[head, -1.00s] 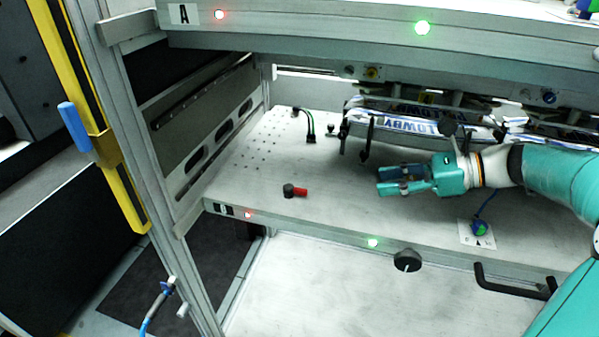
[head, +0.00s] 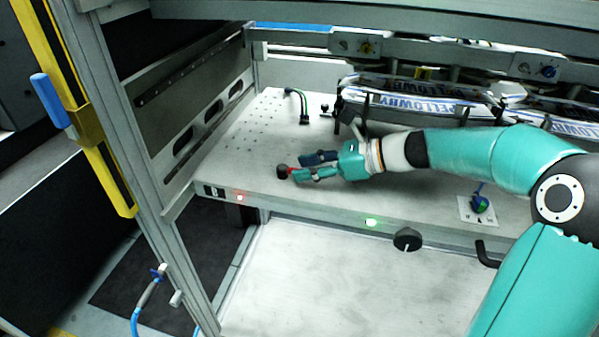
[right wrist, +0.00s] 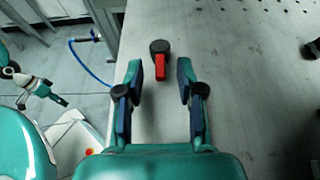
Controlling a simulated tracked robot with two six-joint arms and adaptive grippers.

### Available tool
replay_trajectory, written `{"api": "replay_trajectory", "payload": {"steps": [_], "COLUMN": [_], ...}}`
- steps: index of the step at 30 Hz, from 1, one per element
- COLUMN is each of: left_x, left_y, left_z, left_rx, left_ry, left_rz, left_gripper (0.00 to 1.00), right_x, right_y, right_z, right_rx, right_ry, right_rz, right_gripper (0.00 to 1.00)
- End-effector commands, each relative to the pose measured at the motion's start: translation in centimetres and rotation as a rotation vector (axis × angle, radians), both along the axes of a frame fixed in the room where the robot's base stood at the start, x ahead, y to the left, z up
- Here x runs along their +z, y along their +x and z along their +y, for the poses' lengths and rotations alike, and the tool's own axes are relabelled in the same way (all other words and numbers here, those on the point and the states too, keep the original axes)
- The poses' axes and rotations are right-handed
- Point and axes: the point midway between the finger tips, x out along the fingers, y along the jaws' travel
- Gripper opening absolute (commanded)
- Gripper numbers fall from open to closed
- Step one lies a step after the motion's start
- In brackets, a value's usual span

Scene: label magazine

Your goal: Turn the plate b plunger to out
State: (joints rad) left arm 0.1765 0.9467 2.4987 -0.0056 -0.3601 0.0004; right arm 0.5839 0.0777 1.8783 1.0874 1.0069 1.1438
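The plunger on plate B (head: 345,204) has a round black cap (head: 282,171) with a short red lever; it stands near the plate's front left edge. In the right wrist view the red lever (right wrist: 161,67) points toward my gripper. My right gripper (head: 298,167) is open, low over the plate, with its fingertips at the lever. In the right wrist view its two fingers (right wrist: 160,72) lie on either side of the lever, with gaps both sides. In the head view the fingers partly hide the lever. My left gripper (right wrist: 56,98) shows small in the right wrist view; its opening is unclear.
Label stacks (head: 425,97) stand on the plate behind my right arm. Black cables (head: 303,106) rise at the back left. A green-blue knob (head: 480,204) sits on a white card at right. A black dial (head: 407,239) is on the front edge.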

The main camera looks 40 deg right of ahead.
Motion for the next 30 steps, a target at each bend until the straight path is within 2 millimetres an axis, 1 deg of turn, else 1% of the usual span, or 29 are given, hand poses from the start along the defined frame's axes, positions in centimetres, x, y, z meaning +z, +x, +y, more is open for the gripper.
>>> {"api": "replay_trajectory", "payload": {"steps": [5, 14, 18, 21, 24, 25, 26, 27, 30], "left_x": [-0.3, -0.3, -0.3, -0.3, -0.3, -0.3, -0.2, -0.2, 0.1], "left_y": [0.0, 0.0, 0.0, 0.0, 0.0, 0.1, 0.0, 0.0, 0.0], "left_z": [0.0, 0.0, 0.0, 0.0, 0.0, 0.2, 0.0, 0.0, 0.0], "left_rx": [0.0, 0.0, 0.0, 0.0, 0.0, 0.008, -0.001, 0.0, 0.0], "left_ry": [0.0, 0.0, 0.0, 0.0, 0.0, 0.001, 0.0, 0.0, 0.0], "left_rz": [0.0, 0.0, 0.0, 0.0, 0.0, 0.0, 0.001, 0.0, 0.0], "left_gripper": [0.4, 0.4, 0.4, 0.4, 0.4, 0.4, 0.4, 0.4, 0.4], "right_x": [-0.5, -0.5, -0.5, -0.5, -0.5, -0.4, -0.4, -0.4, -0.4], "right_y": [0.8, 0.9, 0.9, 0.9, 0.9, 0.9, 0.9, 0.9, 0.9], "right_z": [0.7, 0.8, 0.7, 0.7, 0.7, 2.3, 1.6, 1.3, 0.9], "right_rx": [0.001, -0.001, -0.002, -0.002, -0.002, 0.009, 0.001, 0.002, 0.01], "right_ry": [0.0, -0.001, -0.001, -0.001, -0.001, 0.001, 0.0, 0.001, 0.002], "right_rz": [0.001, 0.001, 0.0, 0.0, 0.0, -0.001, -0.001, -0.001, 0.001], "right_gripper": [0.38, 0.38, 0.14, 0.0, 0.0, 0.0, 0.0, 0.0, 0.0]}}
